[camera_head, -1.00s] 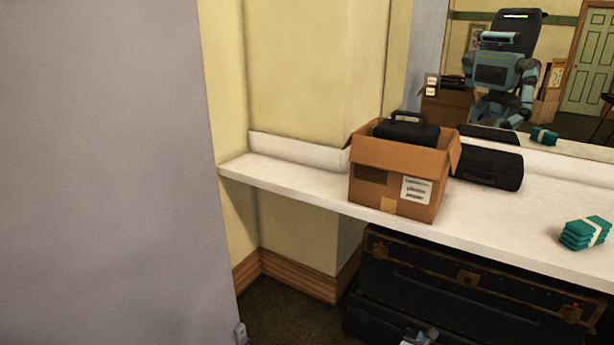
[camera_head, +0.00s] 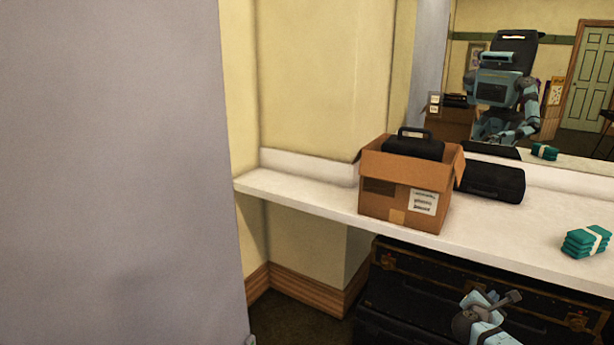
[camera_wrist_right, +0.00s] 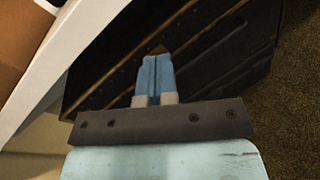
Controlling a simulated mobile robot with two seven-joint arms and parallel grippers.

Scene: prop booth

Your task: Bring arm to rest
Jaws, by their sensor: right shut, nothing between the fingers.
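My right gripper (camera_head: 511,298) shows at the bottom right of the head view, below the front edge of the white counter and in front of the black trunks. In the right wrist view its two blue fingers (camera_wrist_right: 155,78) are together with nothing between them. My left gripper is not in the head view, apart from any reflection in the mirror.
The white counter (camera_head: 310,203) holds an open cardboard box (camera_head: 385,205) with a black case (camera_head: 412,147) in it. Another black case (camera_head: 493,182) lies behind it, and teal bundles (camera_head: 586,240) lie at right. Black trunks (camera_head: 405,290) stand underneath. A grey panel (camera_head: 110,170) fills the left.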

